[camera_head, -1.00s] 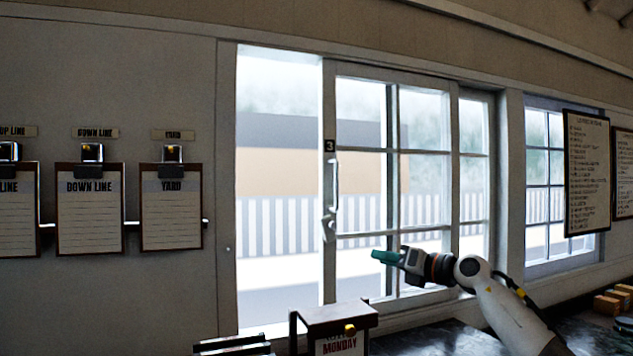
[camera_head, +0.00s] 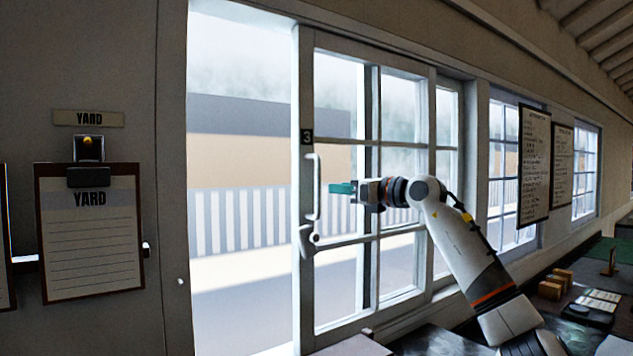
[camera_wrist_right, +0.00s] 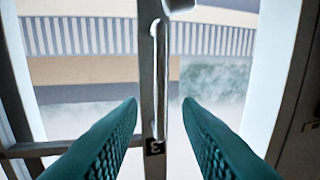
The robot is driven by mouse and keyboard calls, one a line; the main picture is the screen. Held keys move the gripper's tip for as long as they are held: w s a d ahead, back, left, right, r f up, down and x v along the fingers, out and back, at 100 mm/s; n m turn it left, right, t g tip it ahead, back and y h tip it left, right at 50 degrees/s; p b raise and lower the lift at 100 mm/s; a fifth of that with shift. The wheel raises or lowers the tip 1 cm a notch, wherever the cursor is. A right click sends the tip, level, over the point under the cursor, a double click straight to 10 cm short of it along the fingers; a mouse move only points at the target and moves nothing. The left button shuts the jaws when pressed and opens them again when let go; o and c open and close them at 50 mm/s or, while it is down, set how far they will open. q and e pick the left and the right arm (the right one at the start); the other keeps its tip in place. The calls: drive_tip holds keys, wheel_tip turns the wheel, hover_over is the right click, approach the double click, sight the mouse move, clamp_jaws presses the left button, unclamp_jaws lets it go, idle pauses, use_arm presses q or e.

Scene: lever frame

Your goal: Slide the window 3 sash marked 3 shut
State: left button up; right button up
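The window 3 sash (camera_head: 305,85) is white-framed with a dark "3" label (camera_head: 307,136) on its left stile. It stands to the right of an open gap (camera_head: 240,180) in the window frame. A white upright handle (camera_head: 316,187) is on that stile, with a latch (camera_head: 308,241) below. My right gripper (camera_head: 332,188) is close to the handle's right side in the head view. In the right wrist view its teal fingers (camera_wrist_right: 160,105) are open, with the handle (camera_wrist_right: 156,75) appearing between and beyond the tips. Contact cannot be told. My left gripper is out of view.
A YARD clipboard (camera_head: 90,235) hangs on the wall to the left of the gap. A dark counter (camera_head: 440,342) runs below the window, with small boxes (camera_head: 550,288) at the right. Notice boards (camera_head: 535,165) hang further right. The gap left of the sash looks clear.

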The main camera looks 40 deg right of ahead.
sight(320, 187)
drive_tip(key=w+p, duration=0.1)
drive_tip(key=w, duration=0.1)
drive_tip(key=w+p, duration=0.1)
drive_tip(key=w, duration=0.4)
drive_tip(key=shift+a+r+p, duration=0.1)
drive_tip(key=shift+a+p, duration=0.25)
drive_tip(key=shift+p, duration=0.05)
drive_tip(key=shift+w, duration=0.6)
clamp_jaws()
